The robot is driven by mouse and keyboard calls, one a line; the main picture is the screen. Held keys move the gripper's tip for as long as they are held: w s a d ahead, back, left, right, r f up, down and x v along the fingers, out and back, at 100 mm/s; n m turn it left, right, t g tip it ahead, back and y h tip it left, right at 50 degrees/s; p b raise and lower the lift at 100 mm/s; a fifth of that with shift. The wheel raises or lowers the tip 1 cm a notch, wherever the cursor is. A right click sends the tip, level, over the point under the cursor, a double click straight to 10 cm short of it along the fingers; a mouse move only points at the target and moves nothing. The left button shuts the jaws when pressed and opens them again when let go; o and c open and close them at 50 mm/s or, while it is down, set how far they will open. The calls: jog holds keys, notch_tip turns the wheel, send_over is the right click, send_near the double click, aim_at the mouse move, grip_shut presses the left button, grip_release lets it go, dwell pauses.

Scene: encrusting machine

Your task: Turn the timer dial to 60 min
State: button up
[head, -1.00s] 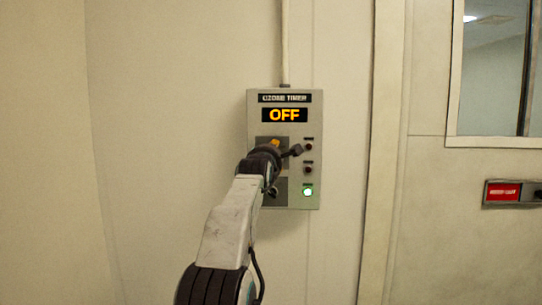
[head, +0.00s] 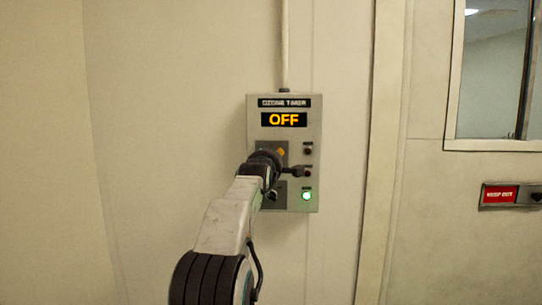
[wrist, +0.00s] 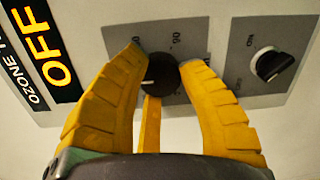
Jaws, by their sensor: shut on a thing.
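The ozone timer box (head: 312,135) is a grey panel on the wall with a lit display (head: 284,119) reading OFF. In the wrist view the display (wrist: 38,45) appears turned on its side. The timer dial (wrist: 161,74) is a round black knob on a dark plate with small printed numbers around it. My gripper (wrist: 164,57) has its yellow fingers on either side of the dial and is shut on it. In the head view my gripper (head: 280,152) and wrist hide the dial.
A second black knob (wrist: 271,65) sits on its own dark plate beside the dial. A green lamp (head: 307,196) glows at the box's lower right. A conduit (head: 285,45) runs up the wall. A window (head: 490,75) and a red-labelled panel (head: 505,195) are at right.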

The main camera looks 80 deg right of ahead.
jog(key=shift+w+r+m+p, duration=0.1)
jog(key=shift+m+p, duration=0.1)
jog(key=shift+m, duration=0.35)
jog(key=shift+r+m+p, duration=0.1)
jog(key=shift+m+p, duration=0.05)
jog(key=shift+m, duration=0.4)
jog(key=o, duration=0.8)
jog(key=shift+c, duration=0.2)
jog(key=o, duration=0.5)
jog(key=shift+d+f, duration=0.1)
jog(key=shift+f, duration=0.05)
jog(key=shift+c, duration=0.2)
jog(key=a, duration=1.2)
jog(key=shift+r, duration=0.4)
jog(key=shift+w, duration=0.1)
